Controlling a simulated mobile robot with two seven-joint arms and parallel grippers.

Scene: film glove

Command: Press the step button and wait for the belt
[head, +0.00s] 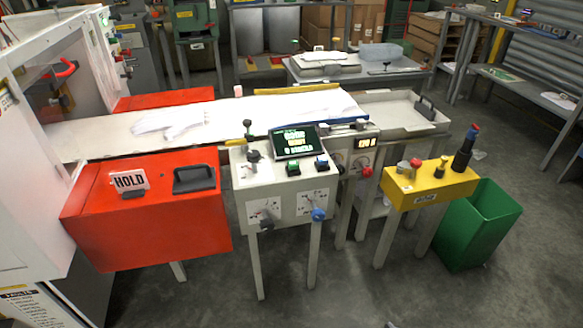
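A white control console (285,204) stands at the centre, with a tilted dark screen (294,141) showing green and yellow text too small to read surely. Below the screen are a green button (293,168) and a blue button (321,163); I cannot read which is the step button. The pale belt (85,133) runs left to right behind the console. A white glove (172,121) lies flat on it, and white film-like sheeting (300,106) covers its right part. Neither of my grippers is in view.
A red housing (150,230) with a HOLD sign (129,181) stands left of the console. A red knob (367,171) is to its right. Farther right are a yellow box (432,187) and a green bin (478,226). The floor in front is clear.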

